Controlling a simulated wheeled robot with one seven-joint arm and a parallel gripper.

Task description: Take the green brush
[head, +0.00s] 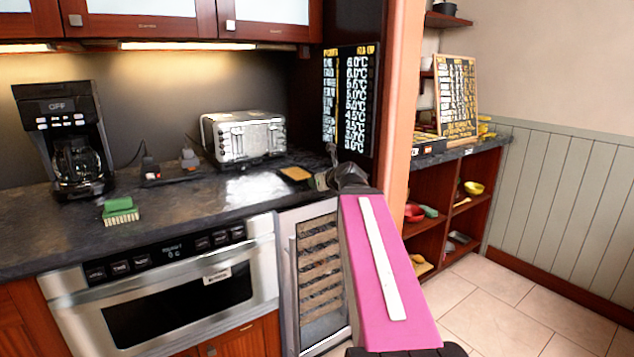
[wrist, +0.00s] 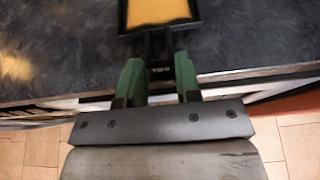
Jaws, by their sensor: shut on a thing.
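The green brush (head: 120,211), a small green block with pale bristles below, lies on the dark counter (head: 215,195) in front of the coffee maker. My gripper (head: 316,181) is at the counter's right part, well to the right of the brush. In the wrist view my gripper (wrist: 158,72) has its green fingers around the dark handle of a black-rimmed yellow tool (wrist: 157,12). Its yellow part also shows in the head view (head: 295,173), over the counter. I cannot tell if it touches the counter. The brush is not in the wrist view.
A coffee maker (head: 66,140) stands at the left, a silver toaster (head: 243,137) at the back. A dark low holder (head: 171,172) sits between them. A microwave drawer (head: 180,305) is below the counter. An orange post edge (head: 404,100) rises right of my gripper.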

